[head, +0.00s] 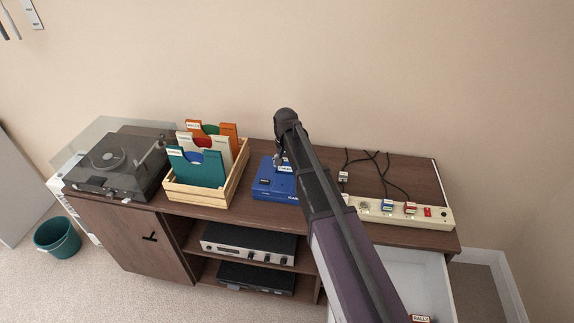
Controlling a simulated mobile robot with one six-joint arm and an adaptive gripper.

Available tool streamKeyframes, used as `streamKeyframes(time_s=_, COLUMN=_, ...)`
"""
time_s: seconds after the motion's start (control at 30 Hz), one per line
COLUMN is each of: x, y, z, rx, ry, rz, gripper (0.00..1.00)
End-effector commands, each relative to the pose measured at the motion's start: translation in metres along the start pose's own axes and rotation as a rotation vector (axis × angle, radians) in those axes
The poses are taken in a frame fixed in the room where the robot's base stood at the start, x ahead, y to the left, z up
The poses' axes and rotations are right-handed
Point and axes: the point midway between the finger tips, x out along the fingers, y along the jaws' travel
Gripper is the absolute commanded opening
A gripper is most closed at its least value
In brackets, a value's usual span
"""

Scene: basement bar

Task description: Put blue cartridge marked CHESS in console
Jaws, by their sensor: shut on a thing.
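The blue console (268,191) sits on the cabinet top, just right of the wooden crate. My arm reaches over the cabinet from the lower right and covers the console's right side. My gripper (279,160) points down at the console's back part, mostly hidden by my wrist. It is shut on the blue cartridge (285,169), whose white label shows beneath it; the lettering is too small to read for certain. The cartridge is at or just above the console top; I cannot tell whether it is inside the slot.
A wooden crate (207,203) of record sleeves and a turntable (115,160) stand at left. A power strip (434,214) with labelled plugs and black cables lies at right. Below it, an open white drawer (413,270) holds a cartridge labelled RALLY (420,319).

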Motion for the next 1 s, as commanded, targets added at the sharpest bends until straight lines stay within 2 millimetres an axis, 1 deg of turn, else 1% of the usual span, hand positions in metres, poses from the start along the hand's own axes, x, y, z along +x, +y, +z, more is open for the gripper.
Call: streamKeyframes(time_s=1.0, x=0.0056, y=0.0005, z=-0.0002, rx=0.001, ry=0.000, rz=0.000, gripper=0.36)
